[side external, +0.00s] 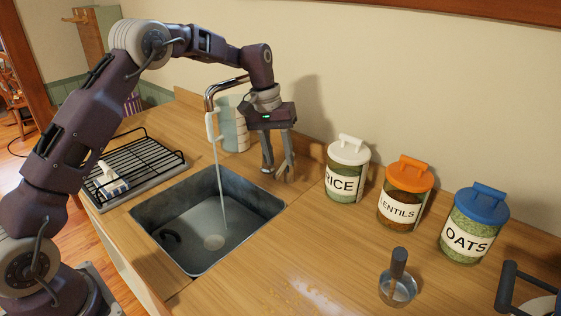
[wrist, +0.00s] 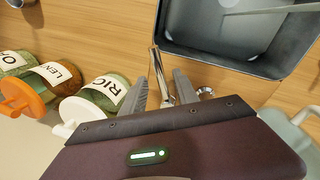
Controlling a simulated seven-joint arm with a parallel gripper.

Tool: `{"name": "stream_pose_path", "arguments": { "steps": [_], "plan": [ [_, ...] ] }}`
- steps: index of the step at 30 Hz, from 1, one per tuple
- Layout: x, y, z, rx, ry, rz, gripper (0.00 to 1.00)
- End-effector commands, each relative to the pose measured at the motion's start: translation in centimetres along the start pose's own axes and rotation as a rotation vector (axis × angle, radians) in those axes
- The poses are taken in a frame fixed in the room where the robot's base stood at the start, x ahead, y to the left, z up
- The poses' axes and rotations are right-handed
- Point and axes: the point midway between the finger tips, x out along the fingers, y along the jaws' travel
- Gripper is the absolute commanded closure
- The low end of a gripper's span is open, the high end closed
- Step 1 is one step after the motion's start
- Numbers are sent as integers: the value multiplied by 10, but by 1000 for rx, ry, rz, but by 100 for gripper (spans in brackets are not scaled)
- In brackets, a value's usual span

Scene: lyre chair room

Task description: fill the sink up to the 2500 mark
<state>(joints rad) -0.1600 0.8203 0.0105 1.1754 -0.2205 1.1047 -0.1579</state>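The grey metal sink (side external: 182,212) is set into the wooden counter. A thin stream of water (side external: 219,185) falls from the curved tap (side external: 209,97) towards a pale round drain area (side external: 214,242). The stream also shows in the wrist view (wrist: 272,10). A dark ring-like object (side external: 170,237) lies inside the sink at its left. I cannot make out a 2500 mark or the water level. My gripper (side external: 277,170) points down right of the tap. In the wrist view its fingers (wrist: 155,92) stand apart, with a slim metal lever (wrist: 157,70) showing between them; contact is unclear.
A pale translucent jug (side external: 237,135) stands behind the tap. Rice (side external: 341,184), lentils (side external: 397,208) and oats (side external: 464,243) jars line the wall at right. A black drying rack (side external: 150,160) is left of the sink.

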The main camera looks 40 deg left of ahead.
Motion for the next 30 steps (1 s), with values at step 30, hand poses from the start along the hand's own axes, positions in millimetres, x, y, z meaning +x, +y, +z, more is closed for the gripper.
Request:
{"name": "stream_pose_path", "arguments": {
  "steps": [30],
  "plan": [
    [-1, 92, 38, -43, 296, -594, 100]
  ]
}}
